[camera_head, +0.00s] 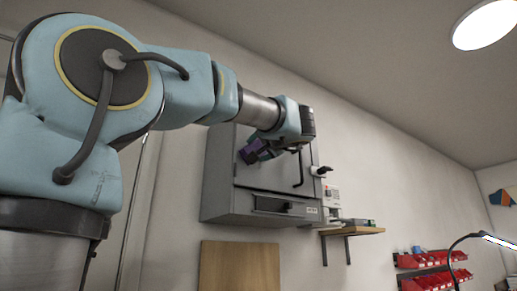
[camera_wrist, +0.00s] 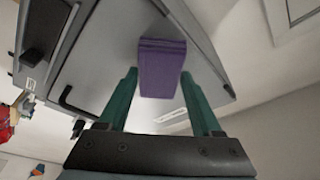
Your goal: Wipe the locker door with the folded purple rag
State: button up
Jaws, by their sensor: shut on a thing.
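The folded purple rag (camera_wrist: 162,65) is between the two green fingers of my gripper (camera_wrist: 160,85) in the wrist view. It also shows in the head view (camera_head: 252,152) at the upper left of the locker. My gripper (camera_head: 266,150) is shut on the rag, in front of the locker door (camera_head: 262,176). The door is a grey panel that looks closed, with a dark bar handle (camera_head: 299,170) on its right side. In the wrist view the door (camera_wrist: 105,55) lies beyond the rag. I cannot tell whether the rag touches the door.
Under the door is a drawer-like slot (camera_head: 285,206) in the grey locker body (camera_head: 225,190). A wooden shelf (camera_head: 352,231) with small items stands to the right. Red bins (camera_head: 432,260) and a lamp (camera_head: 497,241) are at the lower right. A wooden panel (camera_head: 240,267) is below.

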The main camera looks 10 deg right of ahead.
jog(key=shift+w+a, duration=0.4)
jog(key=shift+w, duration=0.45)
dwell(0.3)
jog(key=shift+w+d+b, duration=0.25)
jog(key=shift+w+d, duration=0.1)
jog(key=shift+d, duration=0.55)
jog(key=shift+w+d+b, duration=0.2)
jog(key=shift+w+d, duration=0.15)
jog(key=shift+d, duration=0.5)
jog(key=shift+w+d, duration=0.45)
jog(key=shift+d, duration=0.4)
jog(key=shift+w+d, duration=0.45)
jog(key=shift+d, duration=0.35)
jog(key=shift+b, duration=0.35)
jog(key=shift+s+a+f+b, duration=0.1)
jog(key=shift+s+a+b, duration=0.4)
jog(key=shift+a+b, duration=0.45)
jog(key=shift+s+a+r+b, duration=0.1)
jog(key=shift+s+a+b, duration=0.5)
jog(key=shift+a, duration=0.65)
jog(key=shift+s+a+f+b, duration=0.1)
jog(key=shift+s+a+b, duration=0.35)
jog(key=shift+a+b, duration=0.55)
jog(key=shift+a, duration=0.25)
jog(key=shift+r, duration=0.25)
